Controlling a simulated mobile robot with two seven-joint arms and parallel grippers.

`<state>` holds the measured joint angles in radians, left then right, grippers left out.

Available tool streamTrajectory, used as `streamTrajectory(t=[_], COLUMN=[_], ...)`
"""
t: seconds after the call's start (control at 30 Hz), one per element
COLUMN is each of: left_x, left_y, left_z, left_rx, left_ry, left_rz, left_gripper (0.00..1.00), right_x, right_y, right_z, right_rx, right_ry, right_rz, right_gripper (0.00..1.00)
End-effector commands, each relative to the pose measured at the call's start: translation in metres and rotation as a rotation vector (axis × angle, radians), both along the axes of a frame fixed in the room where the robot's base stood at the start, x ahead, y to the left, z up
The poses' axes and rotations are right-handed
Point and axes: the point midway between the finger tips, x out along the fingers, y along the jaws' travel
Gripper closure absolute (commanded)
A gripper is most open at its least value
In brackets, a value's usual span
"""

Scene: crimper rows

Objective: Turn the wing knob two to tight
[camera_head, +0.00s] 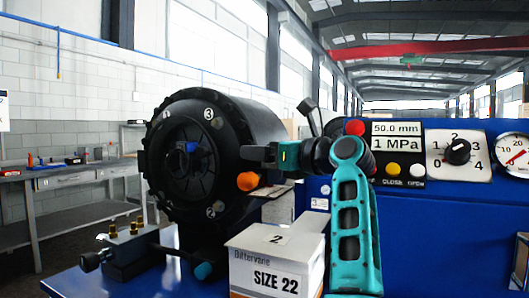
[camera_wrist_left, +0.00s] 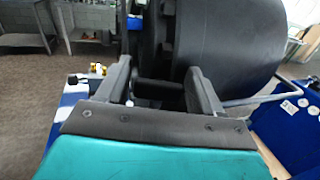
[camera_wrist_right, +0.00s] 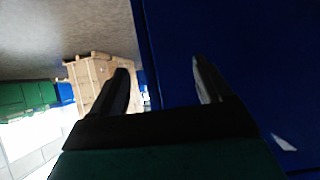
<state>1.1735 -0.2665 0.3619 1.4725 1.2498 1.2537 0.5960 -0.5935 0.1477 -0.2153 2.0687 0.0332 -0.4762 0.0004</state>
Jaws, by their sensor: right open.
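The black crimper drum (camera_head: 178,185) stands at the left centre, with round number tags 3 (camera_head: 209,113) and 2 (camera_head: 211,211) on its face. I cannot make out for certain which part is wing knob two. My left gripper (camera_head: 247,154) is at the right side of the drum, above an orange knob (camera_head: 248,181). In the left wrist view, a dark bar (camera_wrist_left: 158,89) spans the gap between its fingers; whether they clamp it is unclear. My right gripper (camera_wrist_right: 162,72) is open and empty in the right wrist view, beside a blue surface.
A white SIZE 22 box (camera_head: 262,262) stands below my left gripper. A fixture with a black knob (camera_head: 93,262) and a teal-ended rod (camera_head: 204,270) is at the front left. A blue panel (camera_head: 450,230) with dial (camera_head: 458,151) and gauge (camera_head: 513,154) fills the right.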

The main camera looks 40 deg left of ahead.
Motion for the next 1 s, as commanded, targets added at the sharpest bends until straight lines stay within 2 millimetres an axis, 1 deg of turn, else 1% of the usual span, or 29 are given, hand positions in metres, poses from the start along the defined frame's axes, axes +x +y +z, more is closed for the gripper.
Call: streamTrajectory(t=[0.03,0.3,0.4,0.67,0.83,1.0], left_x=[0.0,0.0,0.0,0.0,0.0,0.0], left_y=[0.0,0.0,0.0,0.0,0.0,0.0], left_z=[0.0,0.0,0.0,-0.001,-0.002,-0.002], left_rx=[0.0,0.0,0.0,-0.004,-0.006,-0.007], left_ry=[0.0,0.0,0.0,-0.001,-0.003,-0.006], left_rz=[0.0,0.0,0.0,-0.037,-0.122,-0.248], left_gripper=[0.39,0.64,0.72,0.72,0.72,0.72], right_x=[0.0,0.0,0.0,0.0,0.0,0.0], right_y=[0.0,0.0,0.0,-0.001,-0.002,-0.002], right_z=[0.0,0.0,0.0,-0.003,-0.008,-0.01], right_rx=[0.0,0.0,-0.001,-0.005,-0.007,-0.006], right_ry=[0.0,0.001,0.001,0.001,0.0,0.0], right_rz=[0.0,0.0,0.001,0.003,0.005,0.004], right_gripper=[0.21,0.21,0.21,0.21,0.21,0.21])
